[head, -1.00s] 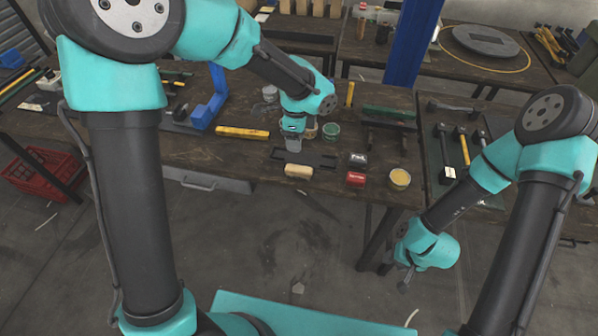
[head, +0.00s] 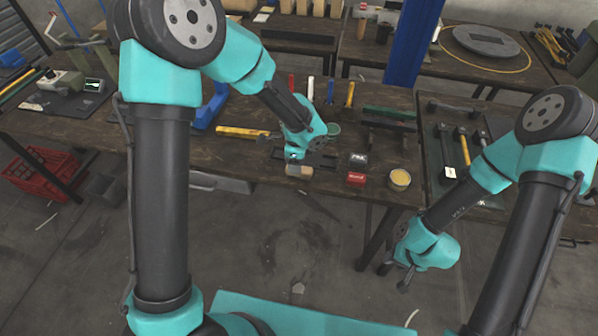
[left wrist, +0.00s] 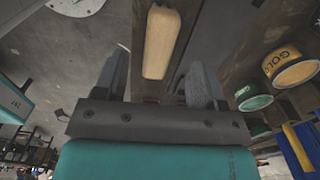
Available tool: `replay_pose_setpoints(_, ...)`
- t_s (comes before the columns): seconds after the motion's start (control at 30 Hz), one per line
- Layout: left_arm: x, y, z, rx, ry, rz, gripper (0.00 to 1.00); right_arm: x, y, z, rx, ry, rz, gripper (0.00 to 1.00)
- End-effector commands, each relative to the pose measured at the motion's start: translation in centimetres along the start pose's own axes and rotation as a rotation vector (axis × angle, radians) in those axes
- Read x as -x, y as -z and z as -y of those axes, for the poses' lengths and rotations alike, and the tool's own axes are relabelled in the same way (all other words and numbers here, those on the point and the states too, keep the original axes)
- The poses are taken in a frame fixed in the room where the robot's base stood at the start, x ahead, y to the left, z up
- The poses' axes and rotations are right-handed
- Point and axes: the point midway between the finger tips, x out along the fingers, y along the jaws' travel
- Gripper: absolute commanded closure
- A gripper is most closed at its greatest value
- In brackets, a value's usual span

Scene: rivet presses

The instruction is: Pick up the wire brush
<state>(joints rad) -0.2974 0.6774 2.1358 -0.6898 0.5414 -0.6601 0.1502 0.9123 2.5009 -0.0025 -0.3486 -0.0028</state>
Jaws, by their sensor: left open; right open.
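The wire brush shows as a pale wooden block (head: 305,171) near the front edge of the workbench; its bristles are not visible. It also shows in the left wrist view as a long wooden handle (left wrist: 161,40). My left gripper (head: 293,168) is at the brush in the head view and partly covers it. In the left wrist view its open fingers (left wrist: 158,68) stand on either side of the line of the handle, with no visible contact. My right gripper (head: 400,277) is open and empty, hanging low in front of the bench.
A yellow bar (head: 240,131) lies behind to the left.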

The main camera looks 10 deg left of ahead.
Motion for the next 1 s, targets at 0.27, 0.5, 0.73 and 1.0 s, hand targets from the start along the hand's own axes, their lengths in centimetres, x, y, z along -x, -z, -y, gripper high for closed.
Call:
replay_pose_setpoints(0.27, -2.7, 0.2, -0.2, 0.000, -0.005, 0.001, 0.36, 0.0, 0.0, 0.0, 0.000, 0.000, 0.000, 0.57)
replay_pose_setpoints(0.5, -5.1, 0.3, -0.2, 0.000, -0.002, 0.001, 0.36, 0.0, 0.0, 0.0, 0.000, 0.000, 0.000, 0.57)
replay_pose_setpoints(0.73, -5.2, 0.3, -0.1, 0.000, 0.000, 0.000, 0.36, 0.0, 0.0, 0.0, 0.000, 0.000, 0.000, 0.57)
replay_pose_setpoints(1.0, -5.2, 0.3, -0.1, 0.000, 0.000, 0.000, 0.36, 0.0, 0.0, 0.0, 0.000, 0.000, 0.000, 0.57)
